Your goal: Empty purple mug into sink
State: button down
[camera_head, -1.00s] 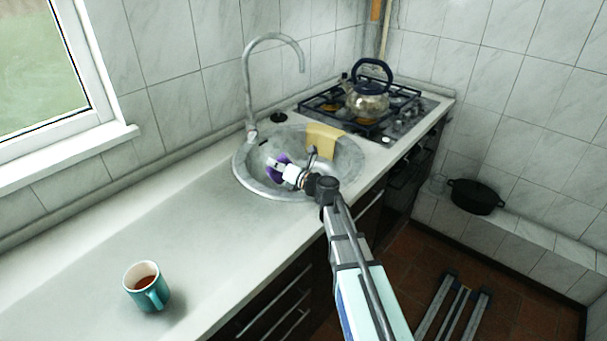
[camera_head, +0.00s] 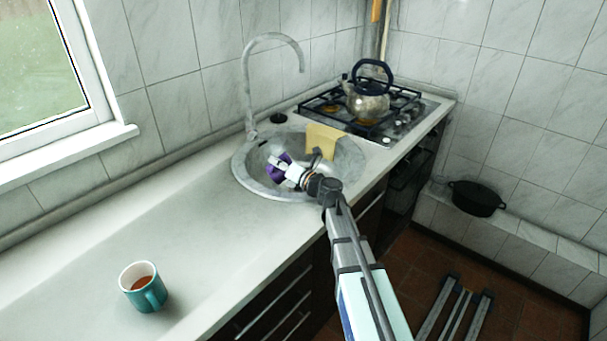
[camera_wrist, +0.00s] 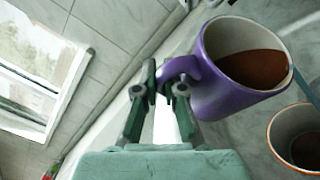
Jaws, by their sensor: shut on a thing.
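The purple mug (camera_head: 275,173) is over the basin of the round metal sink (camera_head: 241,176) in the head view. In the wrist view the purple mug (camera_wrist: 226,98) is large, with brown liquid showing inside. My gripper (camera_wrist: 166,84) is shut on its handle; the mug body is to the right of the fingers. In the head view my gripper (camera_head: 284,170) reaches over the sink from the front right and partly covers the mug. I cannot tell the mug's exact tilt or its height above the basin.
A teal mug (camera_head: 144,288) with brown contents stands on the counter. An orange-rimmed cup (camera_wrist: 298,138) shows in the wrist view. A yellow cloth (camera_head: 323,142) hangs over the sink's rim. The tap (camera_head: 248,90) arches behind. A kettle (camera_head: 368,103) stands on the stove.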

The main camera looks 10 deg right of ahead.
jog(key=shift+w+d+r+m+t+y+b, duration=0.15)
jog(key=shift+d+r+m+t+y+b, duration=0.35)
jog(key=shift+d+r+m+b, duration=0.55)
dwell(1.0)
jog(key=shift+w+d+r+m+t+p, duration=0.15)
jog(key=shift+d+r+m+t, duration=0.1)
jog(key=shift+d+m, duration=0.25)
jog(key=shift+w+d+r+m+t+p, duration=0.15)
jog(key=shift+d+m+t, duration=0.1)
jog(key=shift+d+m, duration=0.2)
dwell(0.4)
jog(key=shift+d+r+m+t+p, duration=0.35)
jog(key=shift+d+m+t, duration=0.3)
jog(key=shift+m, duration=0.35)
dwell(0.4)
jog(key=shift+w+d+r+m+t+p, duration=0.15)
jog(key=shift+d+r+m+t+p, duration=0.2)
jog(key=shift+d+r+m+p, duration=0.2)
